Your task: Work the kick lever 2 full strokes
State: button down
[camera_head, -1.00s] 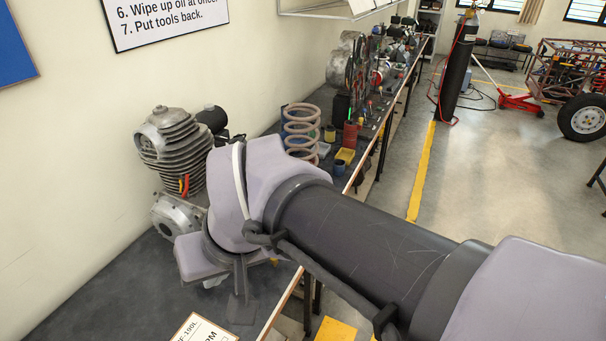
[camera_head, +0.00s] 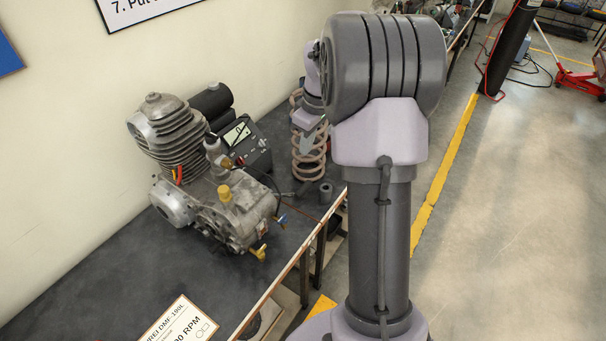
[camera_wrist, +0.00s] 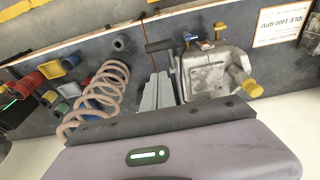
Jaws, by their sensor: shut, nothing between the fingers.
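The engine (camera_head: 205,175) stands on the dark bench, with a finned cylinder and a grey metal case. It also shows in the wrist view (camera_wrist: 215,72). A dark bar with a short crosspiece (camera_wrist: 160,45), which looks like the kick lever, lies beside the case, just beyond my fingertips in the wrist view. In the head view a thin dark rod runs right from the engine's lower side; I cannot tell its full shape. My gripper (camera_wrist: 160,78) is shut and empty, pointing down. Contact with the lever cannot be told.
The coil spring (camera_head: 310,160) stands right of the engine, close to my gripper. A dark meter box (camera_head: 245,145) is behind the engine. A white sign (camera_head: 178,328) lies on the near bench. Several coloured cups and tools sit beyond the spring in the wrist view.

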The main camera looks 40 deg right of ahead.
jog(key=b, duration=0.4)
send_near(306, 188)
jog(key=w+f, duration=0.1)
jog(key=f, duration=0.2)
jog(key=w+a+f, duration=0.1)
jog(key=f, duration=0.1)
jog(key=shift+w+f, duration=0.25)
jog(key=shift+w, duration=0.05)
jog(key=shift+s+d+f, duration=0.15)
jog(key=shift+f, duration=0.3)
jog(key=shift+s+d+f+b, duration=0.15)
jog(key=shift+s+f+b, duration=0.45)
jog(key=shift+f+b, duration=0.1)
jog(key=s+d+f+b, duration=0.1)
jog(key=s+f+b, duration=0.2)
jog(key=f+b, duration=0.4)
notch_tip(306, 188, down, 3)
jog(key=shift+s+f, duration=0.25)
jog(key=shift+s, duration=0.1)
jog(key=shift+d, duration=0.15)
